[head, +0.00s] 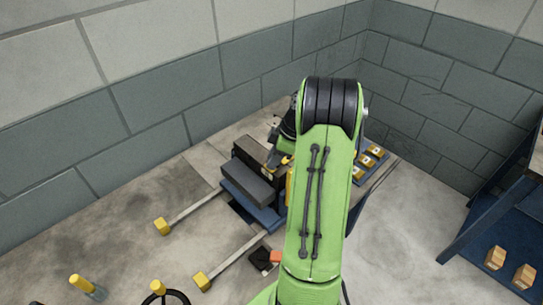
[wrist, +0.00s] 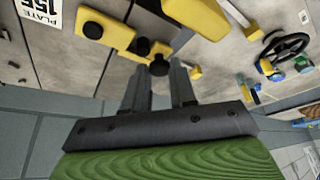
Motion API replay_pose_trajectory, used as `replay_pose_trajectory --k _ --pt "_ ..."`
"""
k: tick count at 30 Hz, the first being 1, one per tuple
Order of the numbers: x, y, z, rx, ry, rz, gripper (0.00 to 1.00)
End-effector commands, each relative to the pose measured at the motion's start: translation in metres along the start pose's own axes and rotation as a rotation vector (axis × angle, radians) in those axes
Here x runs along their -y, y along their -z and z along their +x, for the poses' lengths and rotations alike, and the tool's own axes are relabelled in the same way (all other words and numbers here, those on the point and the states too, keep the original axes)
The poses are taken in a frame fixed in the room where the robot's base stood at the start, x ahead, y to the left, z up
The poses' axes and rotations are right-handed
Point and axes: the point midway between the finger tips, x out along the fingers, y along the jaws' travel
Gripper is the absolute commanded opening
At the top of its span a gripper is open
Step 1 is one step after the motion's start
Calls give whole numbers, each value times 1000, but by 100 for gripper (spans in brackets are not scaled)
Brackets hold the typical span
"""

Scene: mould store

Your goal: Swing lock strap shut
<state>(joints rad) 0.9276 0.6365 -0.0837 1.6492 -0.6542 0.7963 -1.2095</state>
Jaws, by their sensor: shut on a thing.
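The lock strap (wrist: 118,35) is a yellow bar with black round parts, seen in the wrist view against the grey mould plates. My gripper (wrist: 160,72) has its two fingers close around a dark knob (wrist: 158,66) at the strap's near end, and it is shut on it. In the head view the dark mould block (head: 250,182) sits on a blue base, and my green arm hides the strap and most of the gripper. How far the strap is swung cannot be told.
Two pale rails with yellow end blocks (head: 162,226) stick out at front left. Small yellow-brown blocks (head: 367,160) sit on a tray to the right of my arm. Block walls close in behind. A blue rack (head: 500,230) stands at right, with clear floor before it.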

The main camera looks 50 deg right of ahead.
Motion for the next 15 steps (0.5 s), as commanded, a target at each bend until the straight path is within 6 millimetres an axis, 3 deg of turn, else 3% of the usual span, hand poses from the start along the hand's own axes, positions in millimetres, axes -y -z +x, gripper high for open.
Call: replay_pose_trajectory --k 15 --pt "3 -4 -1 1 26 -56 0"
